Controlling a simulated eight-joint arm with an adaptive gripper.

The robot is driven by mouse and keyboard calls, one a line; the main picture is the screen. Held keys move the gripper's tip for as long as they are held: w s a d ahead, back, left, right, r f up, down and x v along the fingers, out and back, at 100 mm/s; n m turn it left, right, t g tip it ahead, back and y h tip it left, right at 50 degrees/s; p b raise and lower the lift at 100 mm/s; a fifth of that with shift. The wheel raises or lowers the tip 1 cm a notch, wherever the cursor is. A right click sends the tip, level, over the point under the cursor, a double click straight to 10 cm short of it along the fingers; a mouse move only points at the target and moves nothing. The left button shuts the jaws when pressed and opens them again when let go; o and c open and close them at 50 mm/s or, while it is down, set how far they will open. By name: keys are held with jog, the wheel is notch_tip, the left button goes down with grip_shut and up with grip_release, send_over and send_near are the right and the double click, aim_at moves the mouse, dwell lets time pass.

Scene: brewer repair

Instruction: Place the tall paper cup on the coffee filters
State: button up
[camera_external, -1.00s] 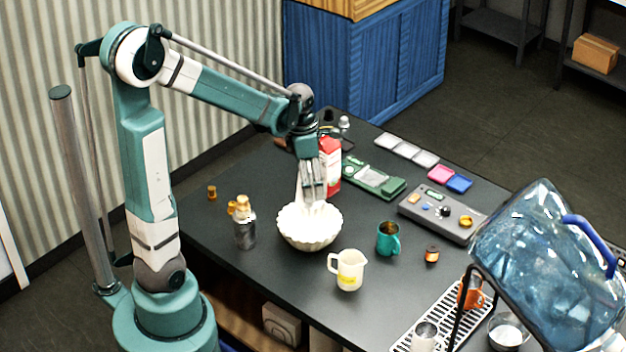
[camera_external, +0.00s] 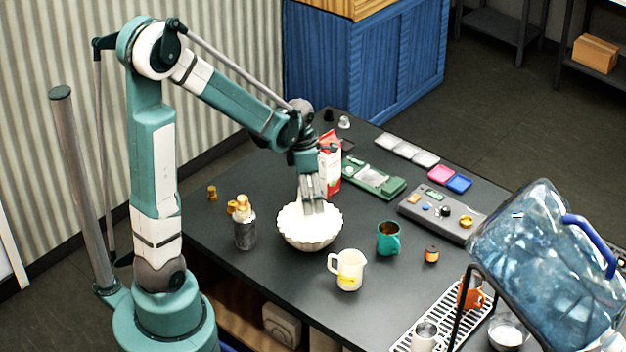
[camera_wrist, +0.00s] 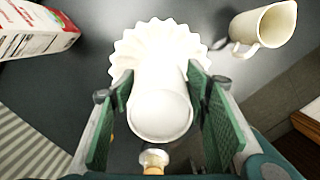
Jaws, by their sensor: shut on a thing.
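The tall white paper cup (camera_wrist: 160,100) is held between the green finger pads of my gripper (camera_wrist: 160,112) in the wrist view, its round end facing the camera. My gripper (camera_external: 313,208) is low over the white fluted coffee filters (camera_external: 309,239) in the external view. The stack of filters (camera_wrist: 160,38) shows behind the cup in the wrist view, its scalloped rim spreading around the cup's far end. In the external view the cup blends with the filters, and I cannot tell whether its base touches them.
A red and white carton (camera_external: 329,165) stands just behind the filters. A silver bottle (camera_external: 245,233) is to their left, a cream pitcher (camera_external: 347,270) in front, a teal mug (camera_external: 388,239) to the right. A tilted water jug (camera_external: 545,265) is at the right.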

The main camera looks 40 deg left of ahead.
jog(key=shift+f, duration=1.15)
jog(key=shift+f, duration=0.15)
jog(key=o, duration=0.7)
jog(key=shift+c, duration=0.2)
jog(key=shift+r, duration=0.2)
jog(key=shift+s+a+r, duration=0.15)
jog(key=shift+s+r, duration=0.05)
jog(key=shift+r, duration=1.75)
jog(key=shift+s+a+r, duration=0.15)
jog(key=shift+a+r, duration=0.05)
jog(key=shift+r, duration=1.8)
jog(key=shift+s+a+r, duration=0.15)
jog(key=shift+s+r, duration=0.05)
jog(key=shift+r, duration=1.75)
